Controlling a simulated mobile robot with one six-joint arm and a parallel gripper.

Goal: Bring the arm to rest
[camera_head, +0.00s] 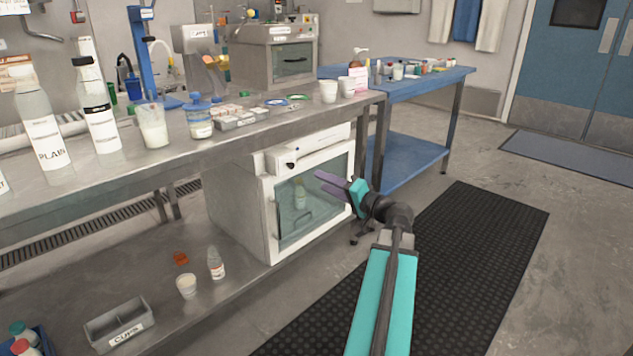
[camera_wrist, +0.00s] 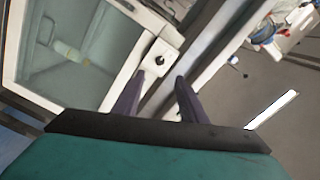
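My gripper (camera_head: 324,184) is held out in front of the white glass-door cabinet (camera_head: 284,240) under the steel bench. Its two dark fingers point left in the head view. In the wrist view my gripper (camera_wrist: 156,82) has its fingers apart with nothing held between them. The cabinet's door frame and a white panel with a black knob (camera_wrist: 160,60) show beyond the fingertips. A bottle (camera_wrist: 70,53) shows behind the glass. I cannot tell how close the fingertips are to the cabinet.
The steel bench (camera_head: 215,150) carries bottles, cups and a machine. Its lower shelf holds a grey cup tray (camera_head: 117,320), a small bottle (camera_head: 215,264) and a white cup (camera_head: 186,286). A blue table (camera_head: 425,77) stands behind. The black floor mat (camera_head: 470,235) at right is clear.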

